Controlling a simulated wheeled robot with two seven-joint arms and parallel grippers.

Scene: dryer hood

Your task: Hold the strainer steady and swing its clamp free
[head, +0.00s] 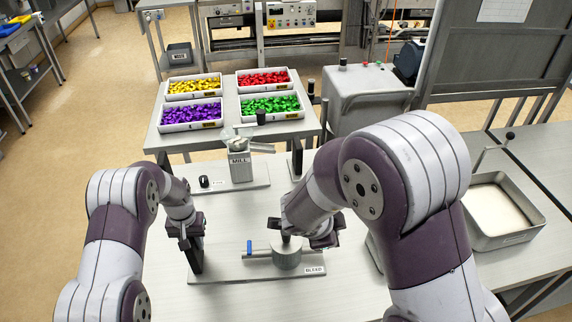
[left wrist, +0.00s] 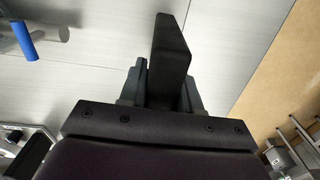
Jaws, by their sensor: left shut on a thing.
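A grey cylindrical body (head: 287,258), which looks like the strainer, stands on a flat plate marked BLEED (head: 314,270). A thin bar runs left from it beside a blue grip (head: 249,247), which looks like part of the clamp; the blue grip also shows in the left wrist view (left wrist: 24,40).
A box marked MILL (head: 240,170) stands on another plate behind, with a second black post (head: 297,163). Several trays of coloured pieces, such as the purple tray (head: 191,116), stand farther back. A metal basin (head: 500,212) is at the right. The table front is clear.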

